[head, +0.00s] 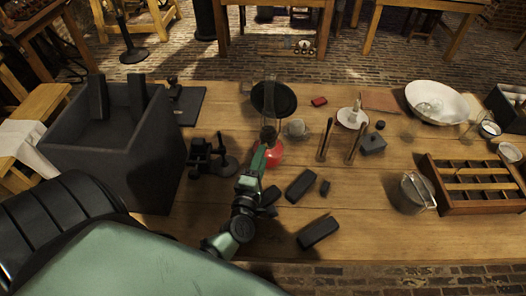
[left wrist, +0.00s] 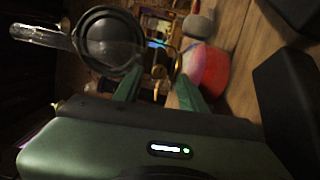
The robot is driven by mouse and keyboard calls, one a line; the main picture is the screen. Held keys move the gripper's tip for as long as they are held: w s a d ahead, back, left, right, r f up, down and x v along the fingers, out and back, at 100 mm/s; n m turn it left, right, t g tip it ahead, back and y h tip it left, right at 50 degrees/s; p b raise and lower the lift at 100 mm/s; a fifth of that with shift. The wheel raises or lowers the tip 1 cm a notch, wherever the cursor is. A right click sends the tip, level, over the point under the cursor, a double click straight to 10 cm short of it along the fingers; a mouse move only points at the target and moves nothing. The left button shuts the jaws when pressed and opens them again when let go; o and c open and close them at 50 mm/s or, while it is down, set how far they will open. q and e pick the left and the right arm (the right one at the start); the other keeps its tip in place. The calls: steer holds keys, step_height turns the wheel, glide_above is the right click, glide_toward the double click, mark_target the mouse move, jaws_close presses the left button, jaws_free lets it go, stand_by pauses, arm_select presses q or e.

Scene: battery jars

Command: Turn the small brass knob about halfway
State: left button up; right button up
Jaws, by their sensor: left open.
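The small brass knob (left wrist: 158,71) shows in the left wrist view, ahead of and between my left fingertips, with a curved brass piece above it. In the head view I cannot make the knob out clearly near my gripper. My left gripper (left wrist: 159,88) is open, with its two green fingers apart and nothing held. Whether a finger touches the knob I cannot tell. In the head view my left gripper (head: 265,150) reaches across the table beside a red rounded object (head: 275,155), below a dark round disc (head: 273,98). My right gripper is not in view.
The red object (left wrist: 212,72) lies close right of the fingers in the wrist view. Black blocks (head: 300,185) lie nearby on the wooden table (head: 345,225). A large dark box (head: 110,165) stands left. A lidded pot (head: 412,193) and a divided wooden tray (head: 480,208) stand right.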

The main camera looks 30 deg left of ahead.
arm_select(q)
steer(key=b+v, duration=0.1)
steer(key=v, duration=0.4)
steer(key=shift+s+d, duration=0.1)
steer(key=shift+s, duration=0.1)
stand_by(0.3)
